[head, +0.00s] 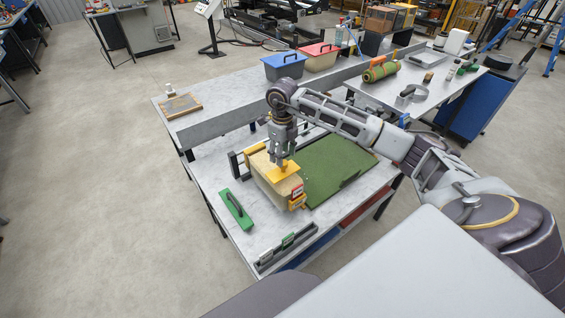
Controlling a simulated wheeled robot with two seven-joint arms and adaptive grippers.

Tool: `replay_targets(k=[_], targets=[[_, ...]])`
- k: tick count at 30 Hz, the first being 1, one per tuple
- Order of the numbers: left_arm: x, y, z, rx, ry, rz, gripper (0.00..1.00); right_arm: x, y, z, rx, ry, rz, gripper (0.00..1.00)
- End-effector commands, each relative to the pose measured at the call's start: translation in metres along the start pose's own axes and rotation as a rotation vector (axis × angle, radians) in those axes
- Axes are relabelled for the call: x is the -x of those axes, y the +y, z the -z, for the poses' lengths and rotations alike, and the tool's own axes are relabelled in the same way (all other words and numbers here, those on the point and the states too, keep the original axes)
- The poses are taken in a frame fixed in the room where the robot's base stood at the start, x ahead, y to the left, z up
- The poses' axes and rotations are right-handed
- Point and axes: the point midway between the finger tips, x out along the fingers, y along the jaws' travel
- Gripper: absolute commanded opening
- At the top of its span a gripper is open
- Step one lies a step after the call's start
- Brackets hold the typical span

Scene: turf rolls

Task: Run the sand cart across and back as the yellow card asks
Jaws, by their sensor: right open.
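The sand cart, which I take to be the beige box (268,180) with yellow parts, stands on the near table at the left edge of the green turf (335,168). A yellow plate (287,171) lies on top of it, and a small red-and-white label shows at its near end. My right gripper (279,162) is open and points down directly at the yellow plate; I cannot tell whether it touches. I cannot clearly make out which piece is the yellow card. My left gripper is not in view.
A green tool with a dark handle (236,208) lies left of the cart. A dark rack (286,251) holds small cards at the table's near edge. Behind stand a blue bin (285,68), a red bin (319,60) and a turf roll (380,70).

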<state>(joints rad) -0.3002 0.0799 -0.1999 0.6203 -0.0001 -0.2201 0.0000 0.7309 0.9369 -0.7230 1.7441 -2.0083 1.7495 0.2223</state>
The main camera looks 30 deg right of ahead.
Motion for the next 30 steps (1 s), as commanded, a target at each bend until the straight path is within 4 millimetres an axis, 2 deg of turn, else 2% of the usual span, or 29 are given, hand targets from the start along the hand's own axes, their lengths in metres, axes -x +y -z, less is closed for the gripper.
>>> replay_targets(k=[6, 12, 25, 26, 30], targets=[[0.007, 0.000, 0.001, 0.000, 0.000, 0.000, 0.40, -0.028, 0.001, 0.001, 0.001, 0.003, -0.001, 0.51], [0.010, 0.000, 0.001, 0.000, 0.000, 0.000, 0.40, -0.046, 0.000, 0.000, -0.001, 0.001, 0.000, 0.51], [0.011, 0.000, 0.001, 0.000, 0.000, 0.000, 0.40, -0.054, 0.000, 0.000, 0.000, 0.001, 0.000, 0.51], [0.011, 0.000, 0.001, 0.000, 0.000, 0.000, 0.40, -0.054, 0.000, 0.000, 0.000, 0.001, 0.000, 0.49], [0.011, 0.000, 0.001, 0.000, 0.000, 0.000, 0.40, -0.053, 0.000, 0.000, 0.000, 0.001, 0.000, 0.32]])
